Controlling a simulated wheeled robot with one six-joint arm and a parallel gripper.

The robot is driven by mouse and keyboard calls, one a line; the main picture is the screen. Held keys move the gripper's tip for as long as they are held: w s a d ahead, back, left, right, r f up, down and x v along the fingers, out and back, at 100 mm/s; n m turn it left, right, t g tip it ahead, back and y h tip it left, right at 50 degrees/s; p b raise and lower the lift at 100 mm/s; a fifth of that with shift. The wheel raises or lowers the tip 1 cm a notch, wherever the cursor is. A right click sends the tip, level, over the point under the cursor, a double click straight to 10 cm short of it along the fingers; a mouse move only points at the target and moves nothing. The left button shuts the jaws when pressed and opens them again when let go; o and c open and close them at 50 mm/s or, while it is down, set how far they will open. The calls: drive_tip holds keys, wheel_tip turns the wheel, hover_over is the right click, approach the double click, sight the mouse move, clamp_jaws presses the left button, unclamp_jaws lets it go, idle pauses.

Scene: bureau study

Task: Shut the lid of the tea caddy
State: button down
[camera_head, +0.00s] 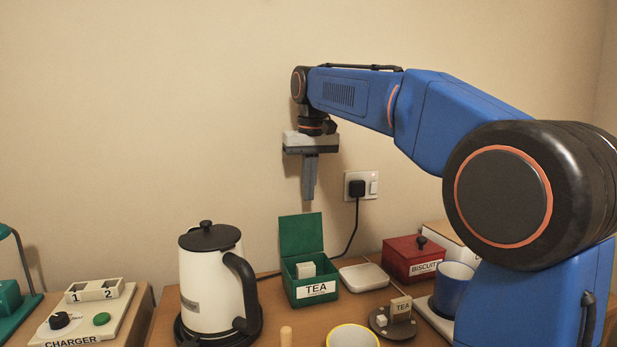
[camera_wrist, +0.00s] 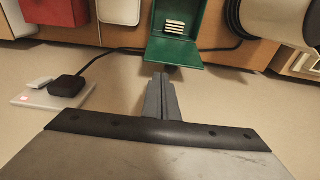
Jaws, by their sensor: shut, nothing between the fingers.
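The green tea caddy (camera_head: 317,289) stands on the wooden counter with a white TEA label on its front. Its green lid (camera_head: 301,235) stands open, raised upright at the back edge. A pale block shows inside the caddy. My gripper (camera_head: 308,196) points down, shut and empty, in the air above the raised lid, apart from it in the picture. In the wrist view, my shut fingers (camera_wrist: 163,78) point toward the lid (camera_wrist: 175,53), and the open caddy (camera_wrist: 182,8) shows several pale pieces inside.
A white kettle (camera_head: 207,280) stands left of the caddy. A white flat pad (camera_head: 363,277) and red biscuit tin (camera_head: 413,262) are to the right. A plugged socket (camera_head: 361,186) is on the wall behind, its black cable hanging behind the caddy. A dark round tray (camera_head: 379,322) is in front.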

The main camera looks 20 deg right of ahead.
drive_tip(key=f, duration=0.4)
drive_tip(key=shift+w+f, duration=0.1)
drive_tip(key=shift+w, duration=0.15)
drive_tip(key=shift+s, duration=0.1)
